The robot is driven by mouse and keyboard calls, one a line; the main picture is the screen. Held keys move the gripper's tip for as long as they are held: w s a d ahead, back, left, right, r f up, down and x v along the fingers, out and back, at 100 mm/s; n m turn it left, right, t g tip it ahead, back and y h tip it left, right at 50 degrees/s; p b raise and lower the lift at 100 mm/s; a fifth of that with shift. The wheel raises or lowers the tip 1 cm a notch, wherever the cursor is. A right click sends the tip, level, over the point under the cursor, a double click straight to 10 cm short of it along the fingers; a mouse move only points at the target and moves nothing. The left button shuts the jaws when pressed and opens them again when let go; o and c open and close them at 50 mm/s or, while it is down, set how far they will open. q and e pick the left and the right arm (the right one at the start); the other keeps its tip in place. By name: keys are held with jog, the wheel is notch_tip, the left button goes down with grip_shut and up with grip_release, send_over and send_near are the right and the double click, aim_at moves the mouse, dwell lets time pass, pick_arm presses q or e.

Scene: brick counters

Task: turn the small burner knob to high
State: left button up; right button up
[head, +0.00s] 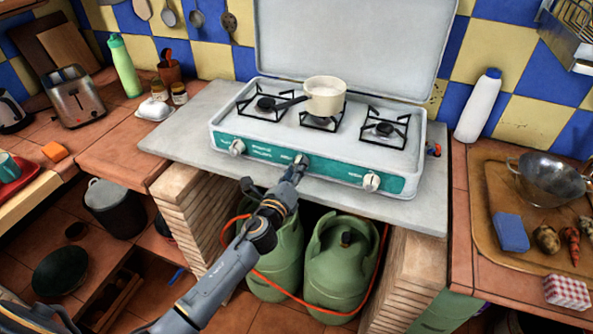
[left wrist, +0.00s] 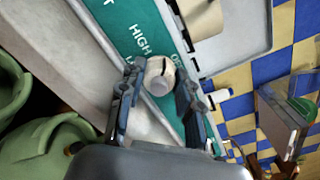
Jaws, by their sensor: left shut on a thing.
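The white gas stove (head: 325,135) has three knobs on its green front panel: a left knob (head: 237,147), a middle knob (head: 301,158) and a right knob (head: 371,181). My left gripper (head: 297,168) is at the middle knob, which sits below the small middle burner (head: 320,121). In the left wrist view, the fingers of my left gripper (left wrist: 160,88) are shut on either side of the cream knob (left wrist: 160,74). A dark line marks the knob. The word HIGH shows beside it, and another label is partly hidden. My right gripper is out of view.
A cream pot (head: 325,95) stands on the middle burner, its handle reaching left. The raised lid (head: 345,45) stands behind. Two green gas bottles (head: 340,270) with an orange hose are below. A cutting board (head: 490,205) lies to the right.

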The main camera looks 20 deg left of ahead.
pick_arm(q)
jog(key=n, duration=0.4)
jog(key=shift+f+n+b, duration=0.1)
jog(key=shift+n+b, duration=0.2)
jog(key=shift+b, duration=0.1)
jog(key=shift+n, duration=1.9)
